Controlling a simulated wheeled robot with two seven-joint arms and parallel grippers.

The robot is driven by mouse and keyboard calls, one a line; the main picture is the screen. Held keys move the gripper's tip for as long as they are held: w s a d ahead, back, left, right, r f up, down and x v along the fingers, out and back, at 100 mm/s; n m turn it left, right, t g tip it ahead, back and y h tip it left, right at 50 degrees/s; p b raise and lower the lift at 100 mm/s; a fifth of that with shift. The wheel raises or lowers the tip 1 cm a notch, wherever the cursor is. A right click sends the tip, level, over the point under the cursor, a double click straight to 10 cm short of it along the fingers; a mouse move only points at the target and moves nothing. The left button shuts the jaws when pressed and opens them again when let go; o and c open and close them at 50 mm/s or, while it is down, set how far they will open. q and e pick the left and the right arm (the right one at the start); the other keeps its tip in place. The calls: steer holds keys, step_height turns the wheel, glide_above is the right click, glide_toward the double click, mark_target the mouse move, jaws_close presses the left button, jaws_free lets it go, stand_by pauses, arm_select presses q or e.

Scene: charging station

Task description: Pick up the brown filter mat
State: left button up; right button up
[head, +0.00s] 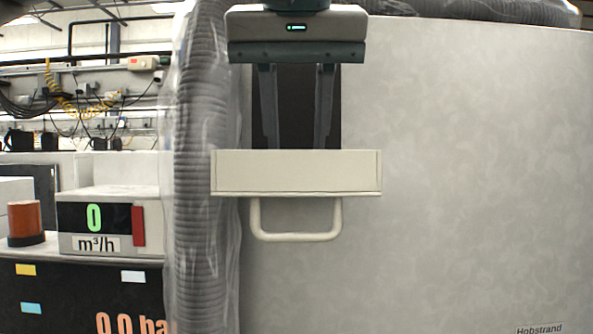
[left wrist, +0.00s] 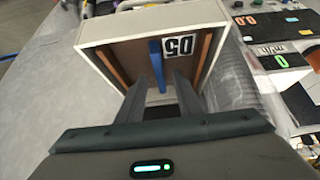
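My left gripper (head: 296,146) points down in the head view, its two fingers apart and their tips hidden behind the front of a cream drawer (head: 296,172). In the left wrist view the left gripper (left wrist: 159,80) is open over the drawer (left wrist: 108,29), with nothing seen held. Inside the drawer a brown strip (left wrist: 105,68) lies along the left side and another brown strip (left wrist: 203,57) along the right. I cannot tell which of these, if either, is the brown filter mat. A blue strip (left wrist: 156,65) stands between them, beyond the fingertips. My right gripper is in neither view.
The drawer has a bar handle (head: 296,236) and juts from a pale cabinet (head: 470,170). A ribbed grey hose (head: 202,190) runs down its left side. A flow meter box (head: 110,220) and an orange beacon (head: 25,221) stand at left.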

arm_select(q)
steer(key=shift+w+f, duration=0.3)
steer(key=shift+f, duration=0.2)
jaws_close()
steer(key=shift+r, duration=0.1)
steer(key=shift+r, duration=0.65)
steer(key=r, duration=0.2)
steer(key=r+b, duration=0.1)
steer(key=shift+s+d, duration=0.3)
steer(key=s+d+r, duration=0.6)
steer(key=s+d, duration=0.1)
steer(key=s, duration=0.1)
steer(key=shift+d+r, duration=0.15)
steer(key=shift+r, duration=0.15)
